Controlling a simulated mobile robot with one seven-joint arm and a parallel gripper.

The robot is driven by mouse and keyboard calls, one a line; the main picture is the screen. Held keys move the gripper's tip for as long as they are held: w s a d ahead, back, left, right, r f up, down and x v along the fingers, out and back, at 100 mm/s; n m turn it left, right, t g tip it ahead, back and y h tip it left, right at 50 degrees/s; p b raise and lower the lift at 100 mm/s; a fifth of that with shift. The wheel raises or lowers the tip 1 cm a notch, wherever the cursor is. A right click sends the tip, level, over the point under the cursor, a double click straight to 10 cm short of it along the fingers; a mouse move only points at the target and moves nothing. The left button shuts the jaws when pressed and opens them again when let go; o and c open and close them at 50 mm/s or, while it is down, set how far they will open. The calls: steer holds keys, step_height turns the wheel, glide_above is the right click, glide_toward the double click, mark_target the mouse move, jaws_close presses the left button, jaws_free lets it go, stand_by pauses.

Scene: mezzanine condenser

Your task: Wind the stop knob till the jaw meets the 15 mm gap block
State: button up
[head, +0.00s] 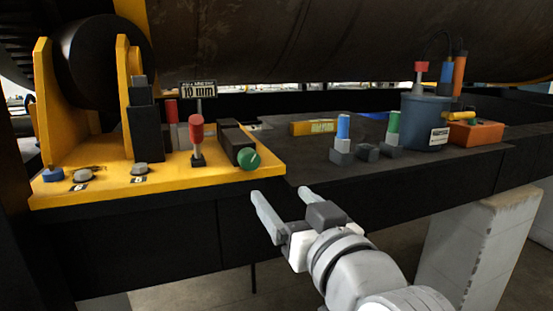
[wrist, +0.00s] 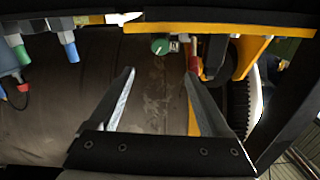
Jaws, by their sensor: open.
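A green stop knob (head: 248,159) with a pale mark sits on the front right of a yellow fixture plate (head: 80,195), at the end of a dark block (head: 236,145). The knob also shows in the wrist view (wrist: 160,46), beyond and between my fingertips. My gripper (head: 279,193) is open and empty, in front of the bench edge, apart from the knob. A red-handled piece (head: 196,130) stands on the plate, left of the knob. Blue-handled (head: 343,130) and green-handled (head: 394,124) grey blocks stand on the dark bench. I cannot tell which block is 15 mm.
A sign reading 10 mm (head: 198,90) stands behind the plate. A blue-grey pot (head: 424,120) with tools and an orange box (head: 475,133) stand at right. A yellow bar (head: 313,127) lies at mid-bench. A large dark cylinder (head: 300,35) spans the back.

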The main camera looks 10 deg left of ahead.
steer(key=p, duration=0.7)
glide_toward(252, 162)
steer(key=x, duration=1)
steer(key=shift+w+a+p, duration=0.25)
steer(key=shift+p, duration=0.1)
